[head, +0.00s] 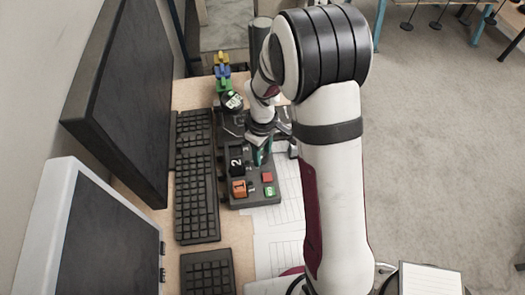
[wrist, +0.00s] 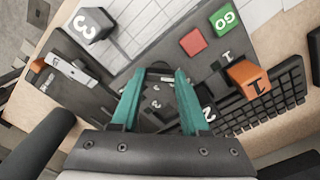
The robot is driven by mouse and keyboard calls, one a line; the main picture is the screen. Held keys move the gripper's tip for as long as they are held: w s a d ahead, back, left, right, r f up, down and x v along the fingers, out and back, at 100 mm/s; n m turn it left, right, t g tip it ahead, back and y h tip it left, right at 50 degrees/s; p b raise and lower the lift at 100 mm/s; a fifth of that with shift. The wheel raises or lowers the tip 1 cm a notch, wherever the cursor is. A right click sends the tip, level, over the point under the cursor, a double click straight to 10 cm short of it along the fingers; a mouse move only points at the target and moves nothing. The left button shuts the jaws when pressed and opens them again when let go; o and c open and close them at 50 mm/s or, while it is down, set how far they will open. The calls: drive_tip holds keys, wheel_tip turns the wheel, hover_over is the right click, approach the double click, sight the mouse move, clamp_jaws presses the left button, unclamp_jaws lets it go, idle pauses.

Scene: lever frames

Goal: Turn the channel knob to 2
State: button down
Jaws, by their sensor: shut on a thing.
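The dark control panel (head: 240,203) lies on the desk in the head view, below my gripper. My gripper (wrist: 157,78) has two teal fingers, pointing down onto the panel; it also shows in the head view (head: 262,155). The fingers are closed about a small dark knob (wrist: 158,71), mostly hidden between them. Small white digits are printed on the panel near the fingers. A black block marked 2 (head: 236,165) and an orange block marked 1 (head: 239,188) sit at the panel's left. I cannot tell where the knob points.
A red button (head: 267,177) and a green GO button (head: 270,190) are beside the gripper. A black block marked 3 (wrist: 90,24) shows in the wrist view. Keyboards (head: 197,195) and monitors (head: 125,90) stand to the left. Paper sheets (head: 280,235) lie by the panel.

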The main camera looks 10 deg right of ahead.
sight(263, 156)
idle(0.3)
drive_tip(key=m, duration=0.4)
drive_tip(key=shift+m, duration=2.3)
drive_tip(key=shift+c, duration=2)
unclamp_jaws()
drive_tip(key=shift+r, duration=0.1)
wheel_tip(263, 156, up, 16)
